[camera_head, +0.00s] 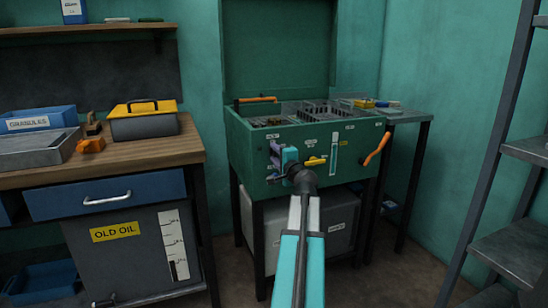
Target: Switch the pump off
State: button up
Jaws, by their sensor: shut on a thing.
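A green open-lidded washer cabinet (245,160) stands on dark legs in the middle of the view. Its front panel has small white labels, a yellow lever (315,161), a pale vertical gauge and an orange handle (376,149) at the right. My gripper (277,154) is against the left part of this panel, shut on a small control there. The gripper hides most of that control, so its shape and setting cannot be made out; no label near it can be read as the pump's. The yellow lever is just right of my gripper, apart from its fingers.
A wooden workbench (150,152) at left bears a yellow-lidded box (143,120), a blue bin (38,119) and a grey tray (36,150). A side table (404,117) adjoins the washer at right. A grey shelf rack (510,205) stands far right. A grey container (330,225) sits underneath.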

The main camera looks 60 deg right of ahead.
jog(key=shift+d+r, duration=0.1)
jog(key=o, duration=1.1)
jog(key=shift+w, duration=0.1)
jog(key=shift+c, duration=0.2)
jog(key=shift+s, duration=0.2)
jog(key=v, duration=1.1)
jog(key=shift+a+f, duration=0.25)
jog(key=b+v, duration=0.1)
jog(key=b, duration=0.3)
jog(key=shift+s+a+b, duration=0.2)
jog(key=shift+s+b, duration=0.1)
jog(key=shift+b, duration=0.1)
